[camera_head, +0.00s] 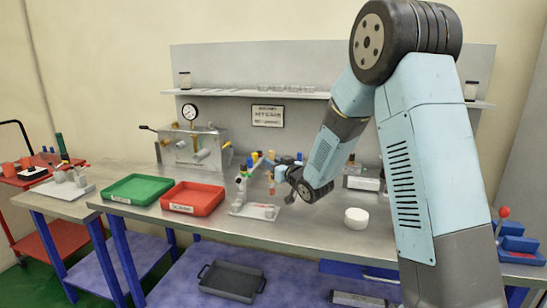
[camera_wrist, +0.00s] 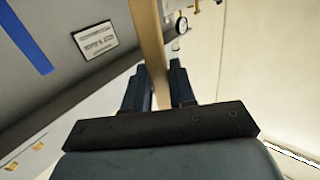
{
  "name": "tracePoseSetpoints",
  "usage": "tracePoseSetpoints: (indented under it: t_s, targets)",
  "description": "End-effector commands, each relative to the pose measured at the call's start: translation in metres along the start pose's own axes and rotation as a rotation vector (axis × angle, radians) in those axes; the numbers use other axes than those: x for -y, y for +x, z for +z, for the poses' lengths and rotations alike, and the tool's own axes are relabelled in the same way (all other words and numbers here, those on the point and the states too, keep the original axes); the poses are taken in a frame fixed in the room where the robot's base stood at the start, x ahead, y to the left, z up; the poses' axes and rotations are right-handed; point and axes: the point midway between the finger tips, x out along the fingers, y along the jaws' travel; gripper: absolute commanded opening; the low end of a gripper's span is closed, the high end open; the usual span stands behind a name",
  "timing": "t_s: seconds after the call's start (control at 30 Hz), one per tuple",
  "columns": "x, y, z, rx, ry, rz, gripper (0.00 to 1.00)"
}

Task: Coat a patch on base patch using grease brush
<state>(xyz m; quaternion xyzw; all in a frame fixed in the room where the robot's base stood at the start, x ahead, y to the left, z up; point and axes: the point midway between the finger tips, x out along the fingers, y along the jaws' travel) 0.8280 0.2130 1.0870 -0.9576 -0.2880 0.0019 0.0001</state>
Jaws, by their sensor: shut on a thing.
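My gripper (camera_wrist: 159,88) is shut on a long tan handle (camera_wrist: 150,40), which I take to be the grease brush; it passes between the two dark fingers in the wrist view.
A red tray (camera_head: 193,199) and a green tray (camera_head: 139,189) stand left on the bench (camera_head: 330,228). A white round container (camera_head: 356,218) stands to the right. A gauge fixture (camera_head: 190,148) is behind the trays. The bench front between plate and container is clear.

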Motion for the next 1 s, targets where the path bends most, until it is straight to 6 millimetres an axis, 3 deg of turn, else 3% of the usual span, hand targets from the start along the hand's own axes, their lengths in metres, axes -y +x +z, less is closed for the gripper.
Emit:
tracePoseSetpoints:
  t_s: [0.3,1.0]
  targets:
    - [0.003,0.001,-0.025,-0.002,0.000,-0.004,0.00]
    - [0.004,0.001,-0.026,-0.001,0.000,-0.005,0.00]
